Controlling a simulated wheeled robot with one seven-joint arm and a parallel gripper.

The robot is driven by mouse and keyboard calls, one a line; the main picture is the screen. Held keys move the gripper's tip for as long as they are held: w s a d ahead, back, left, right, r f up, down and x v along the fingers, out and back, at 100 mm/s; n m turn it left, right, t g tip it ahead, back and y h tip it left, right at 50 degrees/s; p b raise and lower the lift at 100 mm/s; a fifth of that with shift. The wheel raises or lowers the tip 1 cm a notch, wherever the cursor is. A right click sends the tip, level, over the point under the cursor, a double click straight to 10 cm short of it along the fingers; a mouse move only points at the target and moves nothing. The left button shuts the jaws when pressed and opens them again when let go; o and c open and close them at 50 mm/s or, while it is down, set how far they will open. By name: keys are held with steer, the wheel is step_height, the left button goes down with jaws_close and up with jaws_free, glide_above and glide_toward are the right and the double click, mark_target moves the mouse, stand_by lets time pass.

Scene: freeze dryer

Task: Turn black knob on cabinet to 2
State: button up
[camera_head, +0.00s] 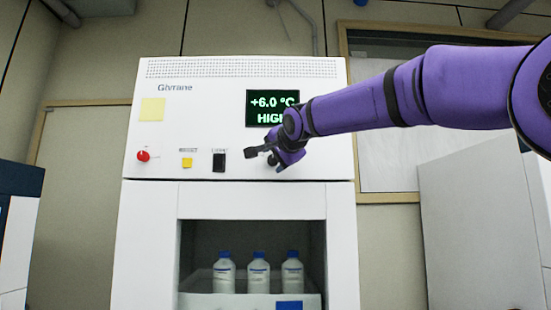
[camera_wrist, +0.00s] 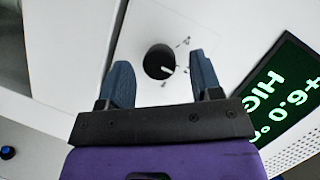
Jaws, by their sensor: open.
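The black knob (camera_wrist: 159,62) is round with a white pointer mark, on the white front panel of the cabinet (camera_head: 220,90). Small scale marks stand around it, too small to read. In the wrist view it lies between and beyond the two blue-grey fingers of my gripper (camera_wrist: 164,82). The fingers are open, with a gap on both sides of the knob, and I see no contact. In the head view my gripper (camera_head: 262,152) is in front of the right part of the panel and hides the knob.
A green display (camera_head: 272,107) reads +6.0 °C and HIGH. A red knob (camera_head: 143,156), a yellow button (camera_head: 187,163) and a black switch (camera_head: 219,162) are to the left. Below, several bottles (camera_head: 258,274) stand in the open chamber. A grey box (camera_head: 475,230) stands right.

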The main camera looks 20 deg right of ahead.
steer(key=shift+w, duration=0.15)
steer(key=c, duration=0.9)
steer(key=n+g+h, duration=0.1)
steer(key=n, duration=0.1)
steer(key=n+h, duration=0.1)
steer(key=n, duration=0.1)
steer(key=shift+w+a+r+g, duration=0.1)
steer(key=shift+a+r+g, duration=0.1)
steer(key=shift+g, duration=0.2)
steer(key=n+h, duration=0.1)
steer(key=n, duration=0.1)
steer(key=n+g+h, duration=0.1)
steer(key=n, duration=0.1)
steer(key=shift+a+h, duration=0.2)
steer(key=shift+h, duration=0.1)
